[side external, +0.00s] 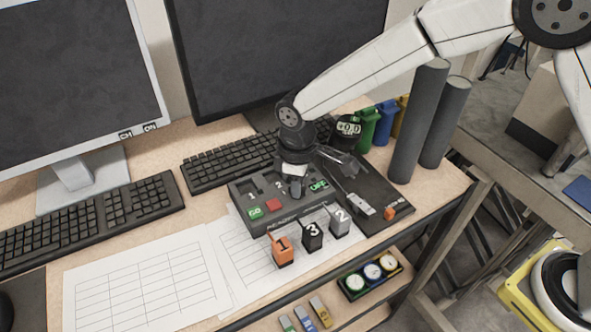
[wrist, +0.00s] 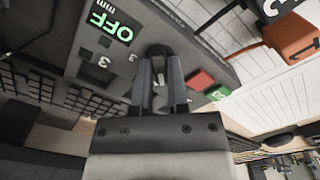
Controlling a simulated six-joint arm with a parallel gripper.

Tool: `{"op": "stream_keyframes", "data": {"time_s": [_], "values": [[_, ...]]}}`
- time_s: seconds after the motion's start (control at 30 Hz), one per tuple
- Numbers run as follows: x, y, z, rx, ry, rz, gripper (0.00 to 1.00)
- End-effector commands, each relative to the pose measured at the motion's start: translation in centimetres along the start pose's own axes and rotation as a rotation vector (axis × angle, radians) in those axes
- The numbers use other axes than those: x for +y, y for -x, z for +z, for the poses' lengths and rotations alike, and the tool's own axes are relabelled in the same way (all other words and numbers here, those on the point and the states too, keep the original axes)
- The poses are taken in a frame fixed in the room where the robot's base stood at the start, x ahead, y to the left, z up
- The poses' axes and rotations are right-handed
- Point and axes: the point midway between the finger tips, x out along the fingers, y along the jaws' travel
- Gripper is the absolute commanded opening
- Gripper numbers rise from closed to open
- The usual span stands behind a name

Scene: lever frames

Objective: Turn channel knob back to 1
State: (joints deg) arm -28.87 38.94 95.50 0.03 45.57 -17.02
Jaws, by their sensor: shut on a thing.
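A dark control panel (side external: 263,219) sits near the desk's front edge, with small numerals, a green-lit OFF display (side external: 318,186), a red button (side external: 274,205) and a green GO button (side external: 255,212). My gripper (side external: 296,190) points down over the panel and hides most of the knob there. In the wrist view my gripper (wrist: 160,85) is shut on a dark, rounded knob (wrist: 157,52) between its fingers. Numerals 3 and 2 show beside the knob, and the OFF display (wrist: 110,24) is at upper left. I cannot read the knob's pointer.
Orange 1 (side external: 282,250), black 3 (side external: 313,237) and grey 2 (side external: 340,222) blocks stand in front of the panel. Right of it is a black board (side external: 385,190) with a silver-ended lever (side external: 362,207). Tall dark cylinders (side external: 418,120) and a keyboard (side external: 230,160) are behind.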

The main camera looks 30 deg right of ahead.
Motion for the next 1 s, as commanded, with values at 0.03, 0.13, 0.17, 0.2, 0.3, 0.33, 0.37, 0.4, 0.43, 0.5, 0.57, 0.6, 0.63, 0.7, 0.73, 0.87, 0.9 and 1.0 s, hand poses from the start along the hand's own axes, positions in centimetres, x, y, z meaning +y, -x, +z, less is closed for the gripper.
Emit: {"op": "stream_keyframes", "data": {"time_s": [0.03,0.13,0.17,0.2,0.3,0.33,0.37,0.4,0.43,0.5,0.57,0.6,0.63,0.7,0.73,0.87,0.9,1.0], "values": [[0.0,0.1,-0.1,0.002,0.003,0.002,0.0],[0.0,0.0,-0.1,0.002,0.003,0.002,0.38],[0.0,0.0,-0.1,0.002,0.002,0.002,0.48],[0.0,0.0,-0.1,0.002,0.002,0.001,0.54],[0.0,0.0,0.0,0.001,0.001,0.001,0.54],[0.0,0.0,0.0,0.001,0.001,0.001,0.54],[0.0,0.0,0.0,0.001,0.001,0.001,0.54],[0.0,0.0,0.0,0.001,0.001,0.001,0.54],[0.0,0.0,0.0,0.001,0.001,0.001,0.54],[0.0,0.1,0.0,0.001,0.001,0.001,0.54],[0.0,0.2,0.0,0.001,0.0,0.001,0.54],[0.0,0.3,0.0,0.001,0.0,0.001,0.54],[0.0,0.4,-0.1,0.002,0.0,0.001,0.54],[0.0,0.9,-0.1,0.003,0.0,0.001,0.54],[0.0,1.1,-0.1,0.003,0.0,0.001,0.54],[0.0,2.5,-0.1,0.004,0.0,0.002,0.54],[0.0,3.0,-0.1,0.004,0.0,0.002,0.54],[0.0,4.4,-0.1,0.004,0.001,0.002,0.54]]}}
